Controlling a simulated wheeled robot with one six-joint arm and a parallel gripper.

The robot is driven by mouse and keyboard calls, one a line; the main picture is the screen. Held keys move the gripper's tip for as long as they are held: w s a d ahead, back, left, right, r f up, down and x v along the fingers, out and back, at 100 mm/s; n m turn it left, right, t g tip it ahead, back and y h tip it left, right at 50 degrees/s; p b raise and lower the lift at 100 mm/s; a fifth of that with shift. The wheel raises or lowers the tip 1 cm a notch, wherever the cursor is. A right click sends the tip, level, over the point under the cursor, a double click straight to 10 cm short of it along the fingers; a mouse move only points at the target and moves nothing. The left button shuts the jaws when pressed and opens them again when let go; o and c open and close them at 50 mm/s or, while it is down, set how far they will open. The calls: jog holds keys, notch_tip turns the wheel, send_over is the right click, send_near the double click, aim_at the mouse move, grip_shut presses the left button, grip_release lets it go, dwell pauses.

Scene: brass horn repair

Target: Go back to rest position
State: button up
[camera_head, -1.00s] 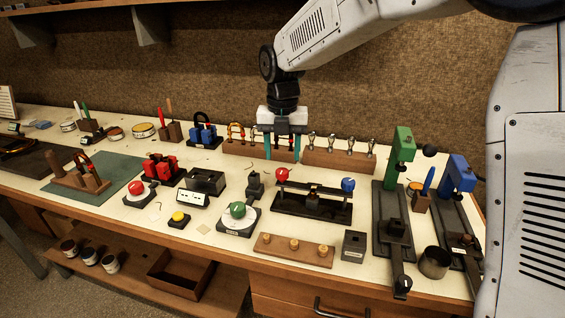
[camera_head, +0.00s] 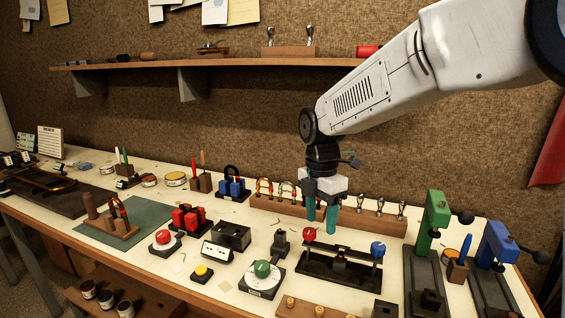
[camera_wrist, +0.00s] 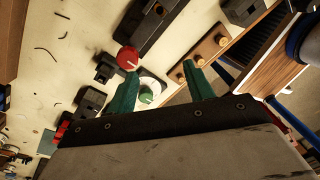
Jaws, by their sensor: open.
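My gripper (camera_head: 321,217) hangs from the arm over the back half of the workbench, its two teal fingers pointing down and spread apart with nothing between them. In the head view it is in front of the long wooden rack (camera_head: 385,220), whose middle it partly hides. In the wrist view the open fingers (camera_wrist: 160,85) frame part of the bench top, with a red knob (camera_wrist: 127,58) and a green knob (camera_wrist: 147,96) near the left finger.
A black fixture with red and blue knobs (camera_head: 340,267) lies in front of my gripper. Green (camera_head: 435,215) and blue (camera_head: 497,245) presses stand at the right. A wall shelf (camera_head: 220,63) runs above the bench. Red blocks (camera_head: 188,221) stand at the left.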

jog(key=s+d+r+m, duration=0.1)
jog(key=s+d+m, duration=0.4)
jog(key=s+m, duration=0.3)
jog(key=s+d+r+m+t, duration=0.1)
jog(key=s+d+m, duration=0.5)
jog(key=s, duration=0.6)
jog(key=s+d+r+m+t, duration=0.1)
jog(key=s+d+m, duration=0.5)
jog(key=s+m, duration=0.4)
jog(key=shift+r, duration=0.25)
jog(key=shift+d, duration=0.1)
